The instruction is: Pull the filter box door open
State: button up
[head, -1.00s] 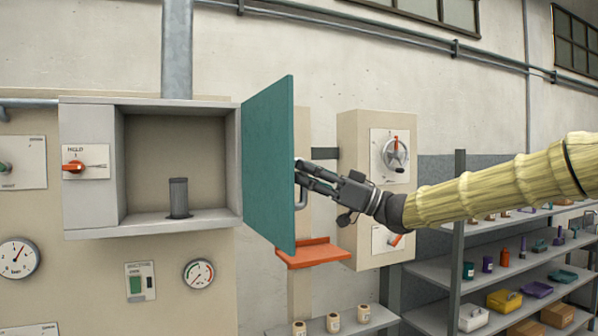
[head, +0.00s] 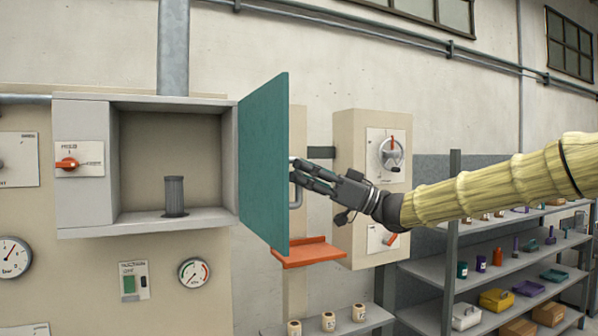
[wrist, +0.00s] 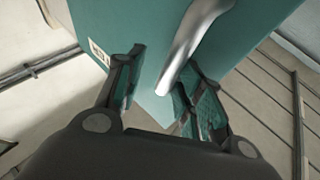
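The filter box door (head: 262,165) is a teal panel, hinged on the right side of the grey filter box (head: 145,228). It stands wide open, swung out from the box. A metal bar handle (head: 296,196) is on the door's right-hand face; it also shows in the wrist view (wrist: 187,50). My gripper (head: 300,170) is at the door's outer edge beside the handle. In the wrist view its two fingers are apart, with part of the door and handle between and beyond them. I cannot tell whether they touch. A dark grey cylinder (head: 175,196) stands inside the box.
An orange shelf (head: 310,253) sits just below the door and gripper. A beige cabinet (head: 345,185) with dials is behind my gripper. Grey shelving (head: 452,270) with bins stands at the right under my arm. Gauges and switches are left and below the box.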

jog(key=shift+s+a, duration=0.2)
jog(key=w+v, duration=0.1)
jog(key=v, duration=1.1)
jog(key=shift+s+d, duration=0.15)
jog(key=shift+d, duration=0.25)
jog(key=shift+a, duration=0.1)
